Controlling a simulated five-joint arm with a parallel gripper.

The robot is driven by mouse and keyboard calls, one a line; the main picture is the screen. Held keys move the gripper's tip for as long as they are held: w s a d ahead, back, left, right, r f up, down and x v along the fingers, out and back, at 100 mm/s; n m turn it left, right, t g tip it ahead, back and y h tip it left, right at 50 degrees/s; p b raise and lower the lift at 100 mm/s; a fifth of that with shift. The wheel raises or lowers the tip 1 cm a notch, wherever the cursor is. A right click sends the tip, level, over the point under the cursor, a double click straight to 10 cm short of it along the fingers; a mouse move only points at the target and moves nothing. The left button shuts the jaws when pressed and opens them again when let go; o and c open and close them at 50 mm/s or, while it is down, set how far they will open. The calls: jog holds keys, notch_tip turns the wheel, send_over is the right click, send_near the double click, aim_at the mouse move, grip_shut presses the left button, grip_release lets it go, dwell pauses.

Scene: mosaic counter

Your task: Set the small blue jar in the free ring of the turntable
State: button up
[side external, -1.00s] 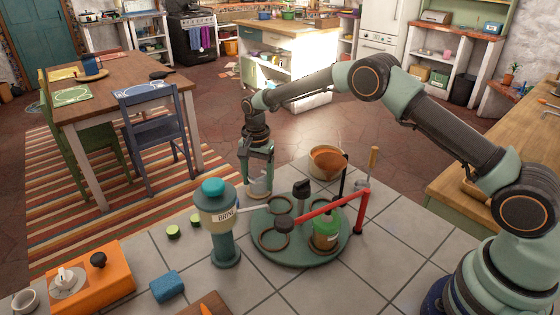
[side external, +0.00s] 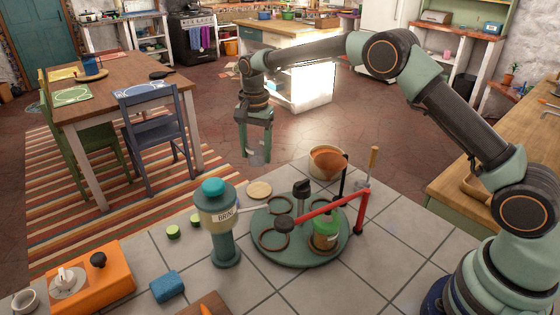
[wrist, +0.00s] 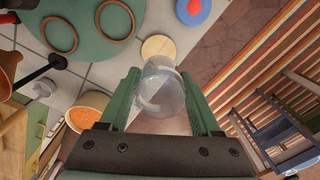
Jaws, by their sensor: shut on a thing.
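My gripper (side external: 256,158) is shut on a small clear, faintly bluish jar (side external: 257,157), held in the air behind the turntable. In the wrist view the jar (wrist: 160,88) sits between the two green fingers (wrist: 160,95). The green turntable (side external: 262,252) stands on the tiled counter to the front right of the gripper. It bears several brown rings. A green jar (side external: 327,234) stands at the front right of the turntable. Part of the right side is hidden by a red bar.
The red bar (side external: 330,206) crosses above the turntable. A teal-capped brine dispenser (side external: 222,225) stands on the left. A pale round disc (side external: 259,189) lies on the counter below the jar, and an orange-filled bowl (side external: 327,162) stands behind.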

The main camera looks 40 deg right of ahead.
notch_tip(320, 180, up, 10)
jog(key=r, duration=0.1)
jog(key=shift+s+a+f, duration=0.1)
jog(key=shift+s+f, duration=1.45)
jog(key=shift+f, duration=1.3)
jog(key=shift+s+a+f, duration=0.1)
jog(key=shift+s+f, duration=1.5)
jog(key=shift+f, duration=1.2)
jog(key=shift+s+a+f, duration=0.1)
jog(key=shift+s+f, duration=1.45)
jog(key=shift+f, duration=1.3)
jog(key=shift+f, duration=0.95)
jog(key=o, duration=1.5)
jog(key=shift+o, duration=0.2)
notch_tip(320, 180, up, 7)
